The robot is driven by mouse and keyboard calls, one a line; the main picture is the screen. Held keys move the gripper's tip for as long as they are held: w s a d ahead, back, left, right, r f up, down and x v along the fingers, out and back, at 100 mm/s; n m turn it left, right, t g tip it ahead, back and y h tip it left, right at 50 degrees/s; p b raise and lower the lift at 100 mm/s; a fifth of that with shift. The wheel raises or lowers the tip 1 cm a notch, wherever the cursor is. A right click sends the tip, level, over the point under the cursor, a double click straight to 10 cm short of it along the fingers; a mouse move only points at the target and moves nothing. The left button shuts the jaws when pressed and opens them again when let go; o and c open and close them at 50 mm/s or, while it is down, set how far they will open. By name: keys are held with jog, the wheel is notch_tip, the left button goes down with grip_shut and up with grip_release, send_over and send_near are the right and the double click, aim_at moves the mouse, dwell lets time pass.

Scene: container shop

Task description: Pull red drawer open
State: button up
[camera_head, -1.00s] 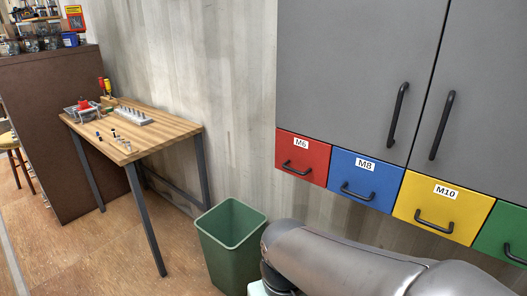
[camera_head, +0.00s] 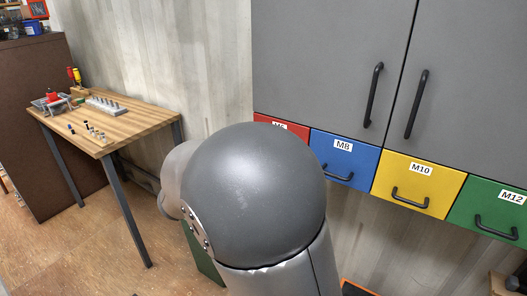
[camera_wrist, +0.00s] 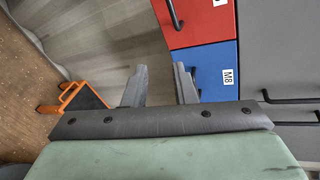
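The red drawer (camera_head: 283,130), labelled M6, is at the left end of the drawer row under the grey cabinet. My arm hides most of its front in the head view; the part that shows looks flush with the cabinet. In the wrist view, the red drawer (camera_wrist: 205,20) is at the top, with its black handle (camera_wrist: 173,14) at its left side. My gripper (camera_wrist: 160,72) is open and empty in the wrist view, its two fingers apart. It lies below and left of the red handle in that picture, beside the blue drawer's end, not around any handle. The head view hides the gripper behind my arm.
The blue drawer (camera_head: 345,163), yellow drawer (camera_head: 418,185) and green drawer (camera_head: 492,210) run to the right, with black handles. Grey doors (camera_head: 330,60) are above. A wooden table (camera_head: 125,125) with small parts stands left. An orange-framed object (camera_wrist: 75,95) is in the wrist view.

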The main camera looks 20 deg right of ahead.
jog(key=w+d+n, duration=0.1)
jog(key=w+d, duration=0.3)
jog(key=w+d+f+n+t, duration=0.1)
jog(key=w+d, duration=0.3)
jog(key=w+d+f+n, duration=0.1)
jog(key=w+d, duration=0.3)
jog(key=shift+d+f+n+t, duration=0.1)
jog(key=shift+d+n+t, duration=0.1)
jog(key=shift+n+t, duration=0.2)
jog(key=shift+a, duration=0.1)
grip_shut()
